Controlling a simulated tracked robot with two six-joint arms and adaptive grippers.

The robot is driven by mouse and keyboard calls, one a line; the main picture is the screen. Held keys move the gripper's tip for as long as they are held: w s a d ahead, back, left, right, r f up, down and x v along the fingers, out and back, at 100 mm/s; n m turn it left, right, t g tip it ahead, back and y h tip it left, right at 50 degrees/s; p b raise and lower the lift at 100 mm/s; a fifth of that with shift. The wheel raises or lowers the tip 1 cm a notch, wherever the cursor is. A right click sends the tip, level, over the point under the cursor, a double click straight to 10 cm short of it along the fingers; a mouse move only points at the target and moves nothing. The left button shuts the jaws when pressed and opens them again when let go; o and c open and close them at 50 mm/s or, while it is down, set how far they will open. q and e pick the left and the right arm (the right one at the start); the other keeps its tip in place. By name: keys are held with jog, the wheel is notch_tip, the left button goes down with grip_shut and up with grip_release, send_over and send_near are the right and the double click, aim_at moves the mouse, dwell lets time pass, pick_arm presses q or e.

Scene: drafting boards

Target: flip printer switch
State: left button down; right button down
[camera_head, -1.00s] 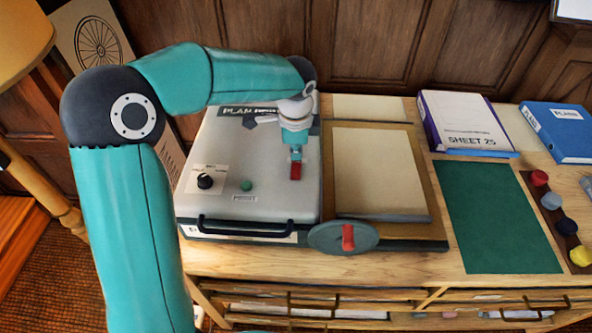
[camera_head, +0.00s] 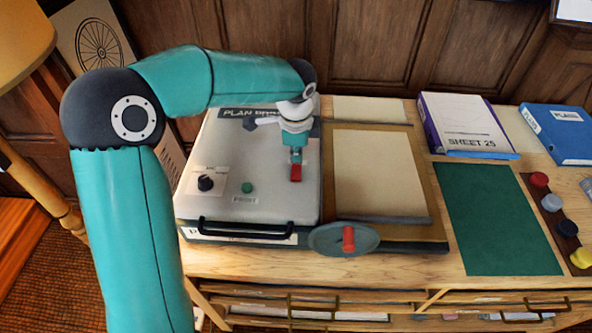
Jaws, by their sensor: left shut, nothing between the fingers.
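The printer (camera_head: 265,205) is a grey box with a dark front handle, standing at the left of the wooden table. Its top has a black knob (camera_head: 205,183) on a white plate and a green button (camera_head: 247,187) above a PRINT label. A small red piece (camera_head: 296,173), which may be the switch, shows right below the fingertips of my left gripper (camera_head: 295,158). The gripper is shut and points down over the right part of the printer top. Whether it touches the red piece I cannot tell. My right gripper is not in view.
Right of the printer are a board with a cream pad (camera_head: 380,175) and a grey disc with a red handle (camera_head: 348,239). Further right lie a SHEET 25 box (camera_head: 465,125), a green mat (camera_head: 497,218), a blue binder (camera_head: 562,132) and several coloured knobs on a strip.

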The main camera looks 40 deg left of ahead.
aim_at(296, 166)
pick_arm(q)
jog(key=shift+f+b, duration=0.85)
jog(key=shift+f, duration=0.3)
dwell(0.6)
notch_tip(296, 166, up, 7)
jog(key=p, duration=0.6)
dwell(0.3)
jog(key=shift+s, duration=0.1)
dwell(0.4)
